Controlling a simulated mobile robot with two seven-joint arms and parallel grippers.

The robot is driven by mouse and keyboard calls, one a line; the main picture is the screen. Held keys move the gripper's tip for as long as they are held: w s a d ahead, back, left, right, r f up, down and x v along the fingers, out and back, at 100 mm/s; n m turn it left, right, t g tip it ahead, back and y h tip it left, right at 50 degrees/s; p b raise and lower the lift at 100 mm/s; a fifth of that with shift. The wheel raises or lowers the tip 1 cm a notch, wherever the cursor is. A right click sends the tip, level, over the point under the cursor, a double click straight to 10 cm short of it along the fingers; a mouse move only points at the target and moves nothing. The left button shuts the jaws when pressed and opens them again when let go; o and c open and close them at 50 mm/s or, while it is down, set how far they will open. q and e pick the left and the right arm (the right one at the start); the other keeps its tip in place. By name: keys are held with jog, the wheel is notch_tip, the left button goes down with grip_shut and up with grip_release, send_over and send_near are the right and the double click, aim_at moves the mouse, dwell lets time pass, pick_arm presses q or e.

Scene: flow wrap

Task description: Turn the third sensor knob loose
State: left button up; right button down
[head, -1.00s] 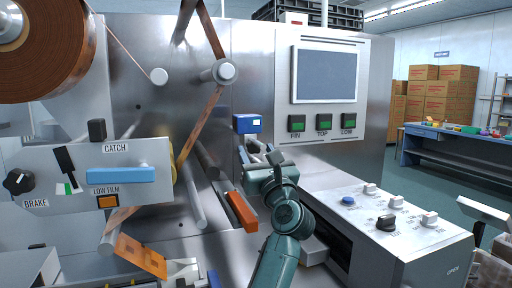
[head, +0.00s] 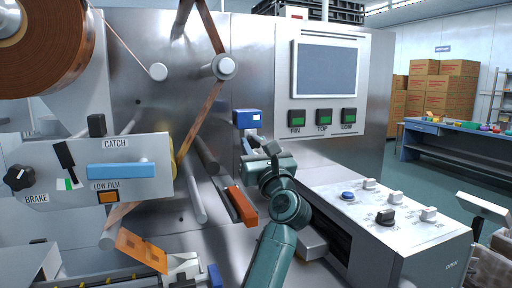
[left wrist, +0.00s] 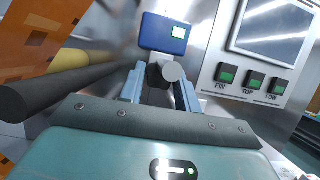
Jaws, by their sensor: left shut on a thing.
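A blue sensor box (head: 247,119) with a small pale display is mounted on the machine's steel face. It also shows at the top of the left wrist view (left wrist: 163,33). Just below it in the left wrist view are a dark mount and a grey round knob (left wrist: 174,72). My left gripper (head: 256,149) is at the knob, just under the sensor box. In the left wrist view its two fingers (left wrist: 161,88) stand on either side of the knob and are shut on it. In the head view the gripper hides the knob. My right gripper is not in view.
Steel rollers and an orange bar (head: 241,206) lie close left of my left arm. A screen panel (head: 325,72) with green buttons is to the right. A control box (head: 400,225) with knobs stands at lower right. A film roll (head: 45,45) is at upper left.

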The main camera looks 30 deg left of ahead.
pick_arm(q)
jog(key=n+b, duration=0.1)
jog(key=b, duration=0.1)
jog(key=shift+f+n+g+b, duration=0.3)
jog(key=shift+f+g+b, duration=0.05)
jog(key=shift+g+b, duration=0.05)
jog(key=n+g+y+b, duration=0.1)
jog(key=n+b, duration=0.1)
jog(key=b, duration=0.1)
jog(key=shift+w+d, duration=0.1)
jog(key=shift+n+g+b, duration=0.3)
jog(key=shift+n+b, duration=0.5)
jog(key=shift+r+n+g+y+b, duration=0.15)
jog(key=shift+n+g+y+b, duration=0.35)
jog(key=shift+n+b, duration=0.5)
jog(key=shift+r+n, duration=0.25)
jog(key=shift+n, duration=0.35)
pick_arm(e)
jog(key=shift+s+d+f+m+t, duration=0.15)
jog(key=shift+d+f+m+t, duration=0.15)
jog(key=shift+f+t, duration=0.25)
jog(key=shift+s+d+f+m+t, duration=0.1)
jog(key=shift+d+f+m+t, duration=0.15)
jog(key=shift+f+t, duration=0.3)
pick_arm(q)
jog(key=o, duration=1)
jog(key=shift+c, duration=0.2)
